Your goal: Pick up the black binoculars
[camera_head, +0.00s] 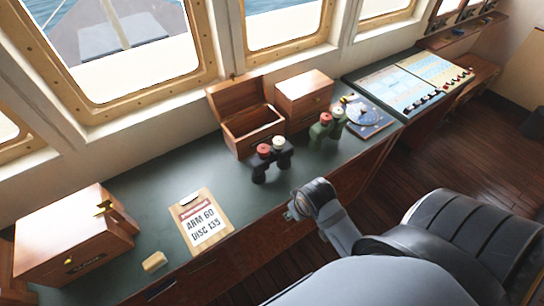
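The black binoculars (272,165) stand upright on the green-topped counter (150,195), in front of an open wooden box. One of their upper ends is red and the other is pale. A second, green pair of binoculars (320,132) stands to the right, also with one red and one pale end. A grey arm part of mine reaches up at the counter's front edge, below and right of the black binoculars and apart from them. I cannot make out either gripper's fingers in this view.
Behind the black binoculars are the open wooden box (246,132) and a closed wooden box (306,101). A clipboard (201,221), a small yellowish block (154,262) and a large wooden box (73,238) lie to the left. A control panel (408,82) is at the right.

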